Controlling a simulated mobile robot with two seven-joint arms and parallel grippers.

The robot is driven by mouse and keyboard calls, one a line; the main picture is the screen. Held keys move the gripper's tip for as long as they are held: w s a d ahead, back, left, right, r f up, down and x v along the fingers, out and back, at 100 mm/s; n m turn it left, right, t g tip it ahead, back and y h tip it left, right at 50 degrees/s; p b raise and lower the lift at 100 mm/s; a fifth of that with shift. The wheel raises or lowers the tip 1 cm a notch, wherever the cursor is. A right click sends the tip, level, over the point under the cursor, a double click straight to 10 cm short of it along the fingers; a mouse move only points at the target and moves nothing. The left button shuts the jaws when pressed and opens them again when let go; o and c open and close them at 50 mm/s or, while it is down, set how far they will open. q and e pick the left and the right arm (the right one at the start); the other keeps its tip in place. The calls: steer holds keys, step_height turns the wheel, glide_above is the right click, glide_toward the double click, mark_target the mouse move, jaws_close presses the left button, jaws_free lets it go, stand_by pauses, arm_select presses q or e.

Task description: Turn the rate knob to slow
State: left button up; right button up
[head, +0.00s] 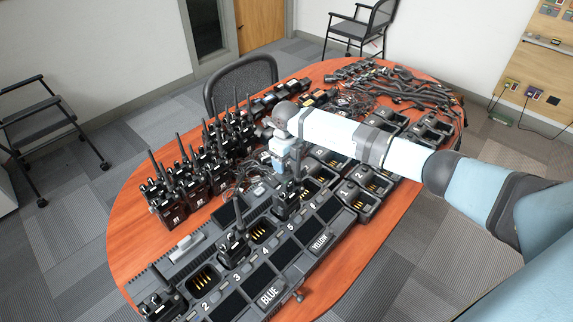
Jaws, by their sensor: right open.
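A long black charger bank (205,308) lies along the front of the table, with numbered slots and BLUE and YELLOW labels. A small knob-like part (298,296) sticks out at its front edge, right of the BLUE label. I cannot tell whether it is the rate knob, and no slow mark is readable. My right gripper (288,172) points down above the middle of the table, behind the bank's numbered slots. It is open, and its fingertips are small and partly lost against the dark radios and chargers. It is apart from the knob-like part. My left gripper is out of view.
Several radios with upright antennas (172,205) stand at the table's left. Small chargers (357,199) sit right of my gripper, and tangled headsets (405,85) cover the far right. The wooden table (128,232) has bare strips at its edges. A chair (240,80) stands behind.

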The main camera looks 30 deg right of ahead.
steer(key=shift+f, duration=1.25)
steer(key=c, duration=0.9)
